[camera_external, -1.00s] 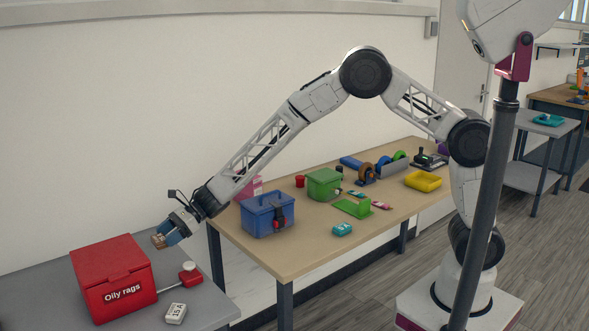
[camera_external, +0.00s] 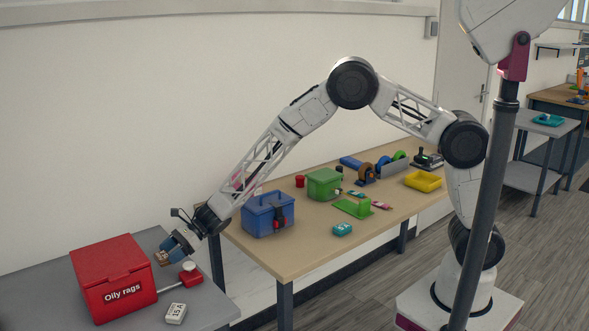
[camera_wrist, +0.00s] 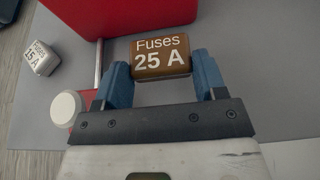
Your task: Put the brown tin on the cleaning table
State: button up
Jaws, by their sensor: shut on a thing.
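The brown tin (camera_wrist: 161,57), labelled "Fuses 25 A", sits between the blue fingers of my gripper (camera_wrist: 163,75) in the wrist view. My gripper (camera_external: 166,254) is shut on it. In the external view the tin (camera_external: 162,258) shows small at the fingertips, just right of the red "Oily rags" box. The grey table (camera_external: 205,316) lies below it. I cannot tell whether the tin touches the tabletop.
The red box (camera_external: 112,277) stands close left of my gripper. A red item with a white knob (camera_external: 188,267) and a white "15 A" tin (camera_external: 176,313) are near. A wooden table (camera_external: 285,257) with a blue box (camera_external: 267,214) stands to the right.

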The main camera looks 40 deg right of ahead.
aim_at(174, 268)
jog(key=shift+f, duration=1.6)
jog(key=shift+f, duration=0.15)
jog(key=o, duration=0.9)
jog(key=shift+o, duration=0.2)
jog(key=shift+d+r, duration=0.1)
jog(key=shift+r, duration=0.1)
jog(key=shift+v, duration=0.95)
notch_tip(174, 268, up, 7)
jog(key=shift+d, duration=0.35)
jog(key=shift+r, duration=0.15)
